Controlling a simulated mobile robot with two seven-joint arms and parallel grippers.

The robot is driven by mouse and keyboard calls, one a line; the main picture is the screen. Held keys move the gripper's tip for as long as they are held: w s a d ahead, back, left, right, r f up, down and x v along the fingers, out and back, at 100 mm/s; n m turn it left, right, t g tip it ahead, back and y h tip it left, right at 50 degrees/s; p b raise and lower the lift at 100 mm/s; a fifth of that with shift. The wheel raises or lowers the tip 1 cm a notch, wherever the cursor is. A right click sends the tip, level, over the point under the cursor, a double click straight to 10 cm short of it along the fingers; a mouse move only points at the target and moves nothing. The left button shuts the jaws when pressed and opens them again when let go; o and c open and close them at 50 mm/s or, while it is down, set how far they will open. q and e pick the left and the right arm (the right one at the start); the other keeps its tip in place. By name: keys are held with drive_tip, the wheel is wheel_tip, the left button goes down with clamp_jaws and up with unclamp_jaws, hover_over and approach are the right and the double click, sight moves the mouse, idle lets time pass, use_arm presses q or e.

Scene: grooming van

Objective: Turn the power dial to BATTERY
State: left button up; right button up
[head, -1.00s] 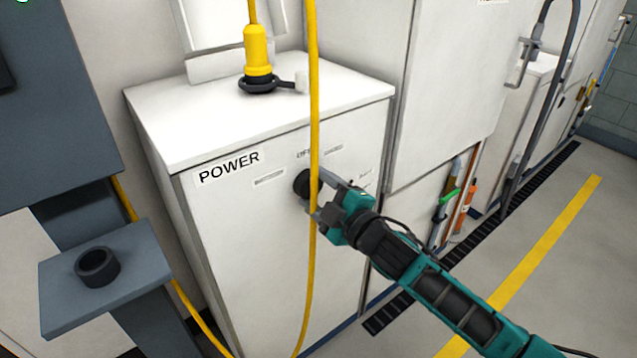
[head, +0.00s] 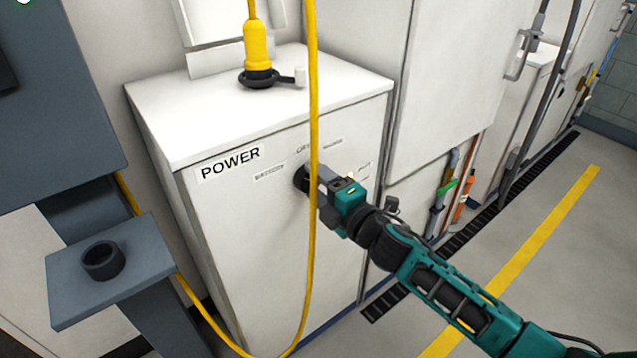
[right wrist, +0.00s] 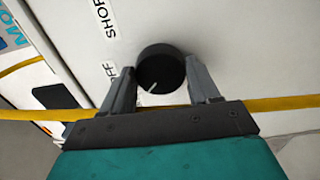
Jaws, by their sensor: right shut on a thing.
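The power dial (right wrist: 160,70) is a round black knob on the front of the white POWER box (head: 250,280). It also shows in the head view (head: 300,179), partly behind a yellow cable and my gripper. My right gripper (right wrist: 161,84) is shut on the dial, one finger on each side. The dial's white mark points to the lower left in the right wrist view, to the side of the OFF label (right wrist: 110,71) away from SHORE. In the head view, the BATTERY label (head: 269,174) is left of the dial, small and blurred. My left gripper is not in view.
A yellow cable (head: 312,90) hangs in front of the box, crossing beside the dial and my right gripper. A yellow plug (head: 257,50) stands on top of the box. The floor (head: 550,300) at the right is clear.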

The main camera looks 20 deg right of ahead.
idle(0.3)
drive_tip(key=o, duration=1.1)
drive_tip(key=shift+c, duration=0.2)
drive_tip(key=v, duration=1.3)
